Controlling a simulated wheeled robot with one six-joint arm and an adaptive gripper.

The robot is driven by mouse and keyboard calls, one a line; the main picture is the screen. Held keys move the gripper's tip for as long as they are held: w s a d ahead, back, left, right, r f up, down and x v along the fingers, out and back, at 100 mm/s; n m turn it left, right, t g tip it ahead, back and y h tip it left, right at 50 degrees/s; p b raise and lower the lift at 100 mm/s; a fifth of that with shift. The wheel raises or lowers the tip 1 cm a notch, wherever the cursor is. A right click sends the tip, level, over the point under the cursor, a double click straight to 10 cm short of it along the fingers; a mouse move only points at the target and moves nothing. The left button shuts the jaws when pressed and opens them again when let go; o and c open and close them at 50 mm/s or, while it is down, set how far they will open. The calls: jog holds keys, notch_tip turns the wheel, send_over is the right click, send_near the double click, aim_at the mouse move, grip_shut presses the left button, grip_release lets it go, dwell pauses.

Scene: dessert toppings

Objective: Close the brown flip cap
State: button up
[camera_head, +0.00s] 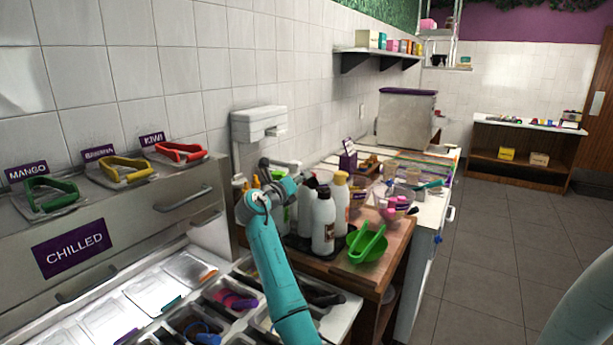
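Several squeeze bottles stand upright in a group on a dark tray (298,243) on the wooden counter. The front bottle (323,222) is pale grey with a dark cap (323,191), which may be the brown one. Another pale bottle (341,202) behind it has a yellow-orange cap (341,177). The cap's flip lid is too small to read as open or closed. My gripper (294,168) is above and left of the front bottle, near the bottle tops at the back. Its fingers are small and partly lost against the bottles, so its opening and any contact are unclear.
A green scoop (367,245) lies right of the bottles on the wooden counter (396,240). A white wall dispenser (259,124) hangs behind my gripper. A steel cabinet with handles stands left.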

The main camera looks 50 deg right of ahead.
jog(key=shift+w+d, duration=0.1)
jog(key=shift+d, duration=1.75)
grip_shut()
